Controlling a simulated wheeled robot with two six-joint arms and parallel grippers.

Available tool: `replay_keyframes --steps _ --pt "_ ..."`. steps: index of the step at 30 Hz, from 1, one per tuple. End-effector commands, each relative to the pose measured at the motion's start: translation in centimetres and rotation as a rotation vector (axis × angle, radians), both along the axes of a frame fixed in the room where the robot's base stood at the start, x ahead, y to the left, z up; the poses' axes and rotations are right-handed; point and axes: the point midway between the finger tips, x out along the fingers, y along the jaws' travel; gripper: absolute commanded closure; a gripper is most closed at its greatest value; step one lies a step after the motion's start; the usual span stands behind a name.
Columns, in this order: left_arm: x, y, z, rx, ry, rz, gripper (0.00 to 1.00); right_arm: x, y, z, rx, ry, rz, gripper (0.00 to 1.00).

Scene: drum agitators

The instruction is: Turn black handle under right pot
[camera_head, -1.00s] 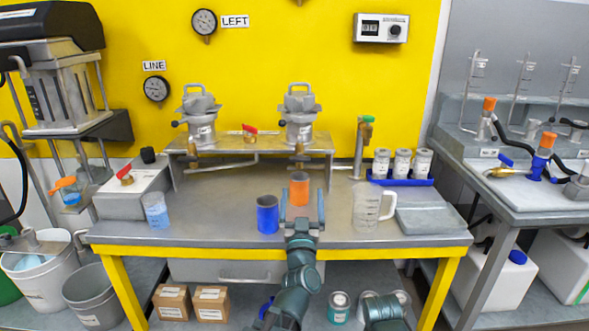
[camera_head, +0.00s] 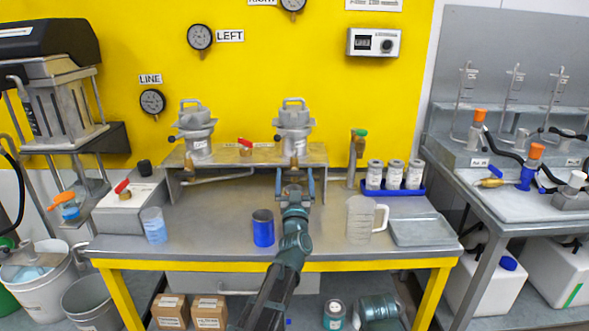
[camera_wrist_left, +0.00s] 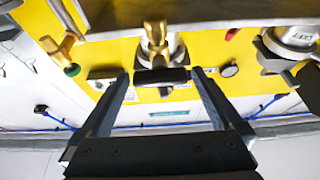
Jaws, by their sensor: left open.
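The right pot (camera_head: 294,118) is a grey metal vessel on the raised shelf. Below it is a brass valve (camera_wrist_left: 156,38). Its black handle (camera_wrist_left: 161,76) shows in the wrist view as a short dark bar lying crosswise between the fingertips. My left gripper (camera_head: 295,184) is under the right pot at the shelf's front. In the wrist view its two fingers (camera_wrist_left: 161,82) are apart, one at each end of the handle. I cannot tell whether they touch it. In the head view the handle is hidden by the gripper. My right gripper is not in view.
The left pot (camera_head: 196,135) stands on the same metal shelf (camera_head: 245,157). A blue cup (camera_head: 263,228), a clear pitcher (camera_head: 360,220), a grey tray (camera_head: 425,231) and a blue rack of canisters (camera_head: 394,188) are on the bench.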

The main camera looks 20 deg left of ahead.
Motion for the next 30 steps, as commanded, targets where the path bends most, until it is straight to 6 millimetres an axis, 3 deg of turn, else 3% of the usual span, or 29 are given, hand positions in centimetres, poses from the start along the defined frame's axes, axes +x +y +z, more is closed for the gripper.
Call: replay_keyframes --steps 4,14,17,27,30 --pt "1.01 0.30 0.45 -0.001 0.001 0.000 0.00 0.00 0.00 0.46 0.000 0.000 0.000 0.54" --pt "1.13 0.37 0.45 0.000 0.001 0.000 0.00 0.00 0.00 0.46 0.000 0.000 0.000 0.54" --pt "1.13 0.37 0.45 0.000 0.001 0.000 0.14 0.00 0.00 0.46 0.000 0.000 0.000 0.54" --pt "1.12 0.35 0.46 0.000 0.000 0.000 0.76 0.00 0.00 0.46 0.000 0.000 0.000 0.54" --pt "1.12 0.35 0.46 -0.002 -0.001 0.000 0.76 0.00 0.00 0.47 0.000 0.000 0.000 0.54"
